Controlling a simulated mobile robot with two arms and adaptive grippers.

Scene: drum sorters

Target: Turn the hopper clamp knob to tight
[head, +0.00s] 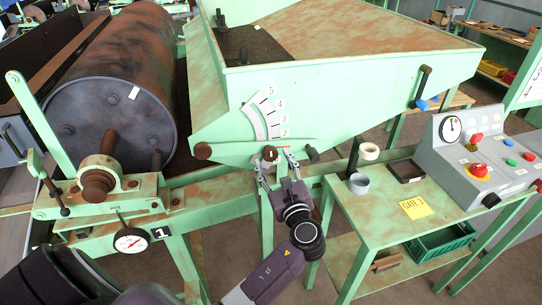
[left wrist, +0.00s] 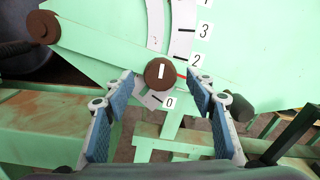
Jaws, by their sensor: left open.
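The hopper clamp knob (head: 270,153) is a round brown knob with a white line, on the lower edge of the green hopper (head: 330,85). In the left wrist view the knob (left wrist: 161,74) shows its white line nearly upright, and a red pointer (left wrist: 182,76) shows at its right, near the 2 of the numbered scale (left wrist: 184,28). My left gripper (head: 277,163) is open just before the knob. In the left wrist view its fingertips (left wrist: 160,86) appear on either side of the knob, with gaps; contact is not visible. My right gripper is not in view.
A dark knob (head: 312,154) sits just right of the left gripper. A rusty drum (head: 115,90) stands at the left.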

